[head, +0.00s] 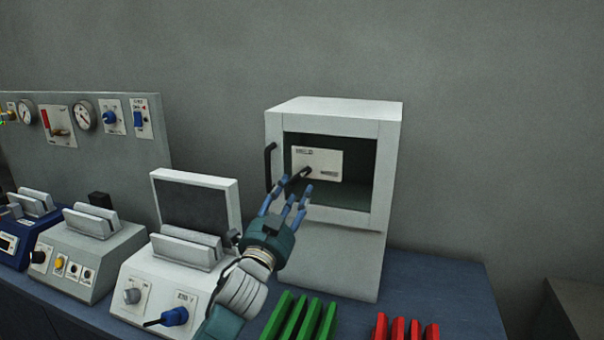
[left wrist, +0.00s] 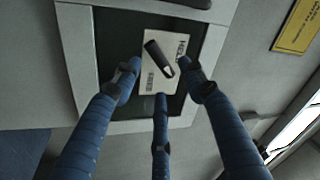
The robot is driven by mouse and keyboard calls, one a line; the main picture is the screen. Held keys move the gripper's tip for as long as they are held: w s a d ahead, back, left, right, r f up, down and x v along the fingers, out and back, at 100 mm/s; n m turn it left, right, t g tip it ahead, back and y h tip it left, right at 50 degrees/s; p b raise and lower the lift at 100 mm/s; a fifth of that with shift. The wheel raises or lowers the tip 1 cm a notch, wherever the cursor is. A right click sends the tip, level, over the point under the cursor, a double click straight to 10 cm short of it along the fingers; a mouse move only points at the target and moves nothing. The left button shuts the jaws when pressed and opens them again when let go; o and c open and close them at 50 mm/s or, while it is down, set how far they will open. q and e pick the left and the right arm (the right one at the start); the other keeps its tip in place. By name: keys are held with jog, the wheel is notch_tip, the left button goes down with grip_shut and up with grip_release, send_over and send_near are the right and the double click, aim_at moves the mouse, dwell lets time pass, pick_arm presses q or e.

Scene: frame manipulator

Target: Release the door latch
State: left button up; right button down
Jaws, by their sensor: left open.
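A white cabinet (head: 340,260) stands on the bench, with a dark framed opening in its upper half. A white label plate (head: 326,165) shows there with a dark latch lever (head: 299,177) on it. The lever also shows in the left wrist view (left wrist: 158,57), lying slantwise on the plate. My left gripper (head: 291,195) is open in front of the plate, its blue fingers spread. In the left wrist view the fingertips surround the lower part of the plate, and I see no finger closed on the lever. Contact cannot be told. My right gripper is not in view.
A black handle (head: 270,166) is on the cabinet's left edge. White and grey machines (head: 185,265) stand to the left, below a gauge panel (head: 85,130). Green slats (head: 300,318) and red slats (head: 405,328) are in front. The bench right of the cabinet is clear.

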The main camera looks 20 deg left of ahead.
aim_at(303, 177)
pick_arm(q)
jog(key=p+x, duration=0.1)
jog(key=x, duration=0.6)
jog(key=shift+p, duration=0.4)
jog(key=shift+c, duration=0.3)
